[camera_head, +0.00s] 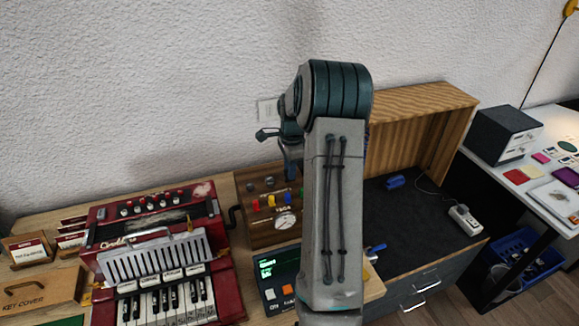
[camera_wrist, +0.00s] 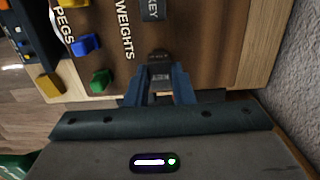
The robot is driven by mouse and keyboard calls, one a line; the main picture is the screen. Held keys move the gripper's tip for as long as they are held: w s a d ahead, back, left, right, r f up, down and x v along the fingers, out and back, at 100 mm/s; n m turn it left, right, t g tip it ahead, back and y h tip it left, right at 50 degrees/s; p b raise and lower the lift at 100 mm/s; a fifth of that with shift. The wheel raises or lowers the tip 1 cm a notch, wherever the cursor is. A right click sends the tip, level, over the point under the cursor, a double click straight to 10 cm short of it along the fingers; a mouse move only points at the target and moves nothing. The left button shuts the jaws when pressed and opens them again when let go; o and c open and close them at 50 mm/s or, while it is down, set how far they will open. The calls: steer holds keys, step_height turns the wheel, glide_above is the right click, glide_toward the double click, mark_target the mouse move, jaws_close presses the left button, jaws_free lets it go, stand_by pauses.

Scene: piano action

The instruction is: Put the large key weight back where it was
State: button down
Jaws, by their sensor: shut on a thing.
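The dark key weight (camera_wrist: 160,57) is between the two fingertips of my gripper (camera_wrist: 160,76) in the wrist view. My gripper is shut on it, over the brown top of the wooden peg-and-weight box (camera_wrist: 200,55). I cannot tell whether the weight's underside touches the box or sits in a hole. The printed word "WEIGHTS" is just left of it. In the head view the box (camera_head: 258,238) stands behind my arm, and my gripper (camera_head: 290,172) shows at its right end; the held weight cannot be made out there.
Blue (camera_wrist: 86,44) and green (camera_wrist: 100,80) pegs stand left of the weight. A grey piece marked "KEY" (camera_wrist: 153,10) is beyond it. The white wall (camera_wrist: 297,60) is close on the right.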

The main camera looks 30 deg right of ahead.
steer(key=shift+f, duration=0.2)
steer(key=c, duration=1.3)
jaws_free()
steer(key=shift+o, duration=0.2)
steer(key=shift+r, duration=0.15)
